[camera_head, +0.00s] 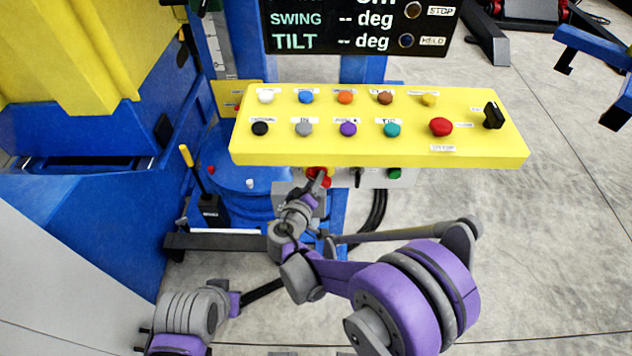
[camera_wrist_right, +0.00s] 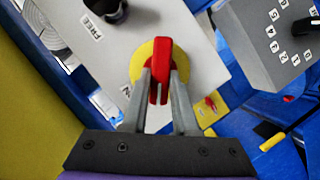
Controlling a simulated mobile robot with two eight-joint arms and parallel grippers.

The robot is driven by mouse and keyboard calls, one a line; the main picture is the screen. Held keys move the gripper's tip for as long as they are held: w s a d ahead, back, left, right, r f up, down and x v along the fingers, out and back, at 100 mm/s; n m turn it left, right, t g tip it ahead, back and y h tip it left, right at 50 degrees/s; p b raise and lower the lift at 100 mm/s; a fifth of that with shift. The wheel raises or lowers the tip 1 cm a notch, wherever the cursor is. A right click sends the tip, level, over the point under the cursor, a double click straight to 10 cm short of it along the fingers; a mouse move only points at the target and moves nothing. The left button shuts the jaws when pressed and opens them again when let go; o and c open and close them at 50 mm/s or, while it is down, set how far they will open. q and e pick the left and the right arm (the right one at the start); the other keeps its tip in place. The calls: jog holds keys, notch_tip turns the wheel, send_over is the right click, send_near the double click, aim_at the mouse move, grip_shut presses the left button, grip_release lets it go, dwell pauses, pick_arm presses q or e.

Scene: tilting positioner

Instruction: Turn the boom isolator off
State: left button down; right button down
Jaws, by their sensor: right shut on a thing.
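The isolator is a red rotary handle (camera_wrist_right: 161,62) on a round yellow plate (camera_wrist_right: 138,68), fixed to a light grey panel (camera_wrist_right: 205,62). My right gripper (camera_wrist_right: 160,85) is shut on the red handle, with one finger on each side of it. The handle stands nearly upright in the wrist view. A label beside the plate is partly hidden by a finger. In the head view my right gripper (camera_head: 319,179) reaches under the yellow console's front edge, where the red and yellow switch (camera_head: 325,171) is partly covered. My left gripper is not in view.
The yellow console (camera_head: 380,157) overhangs the switch, with several coloured buttons, a red mushroom button (camera_head: 441,127) and a black knob (camera_head: 493,115). A green button (camera_head: 394,174) sits right of the switch.

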jog(key=shift+a+f+n+t+h+b, duration=0.15)
jog(key=shift+n+t+h+b, duration=0.2)
jog(key=shift+n+b, duration=0.55)
jog(key=shift+d+f+n+t+h+b, duration=0.15)
jog(key=shift+n+t+h+b, duration=0.3)
jog(key=shift+n, duration=0.85)
jog(key=shift+a+f+n+t+h+b, duration=0.25)
jog(key=shift+n+b, duration=0.45)
jog(key=shift+n, duration=0.4)
jog(key=shift+d+h, duration=0.1)
jog(key=shift+h, duration=0.15)
jog(key=c, duration=0.7)
grip_release()
jog(key=shift+r, duration=0.1)
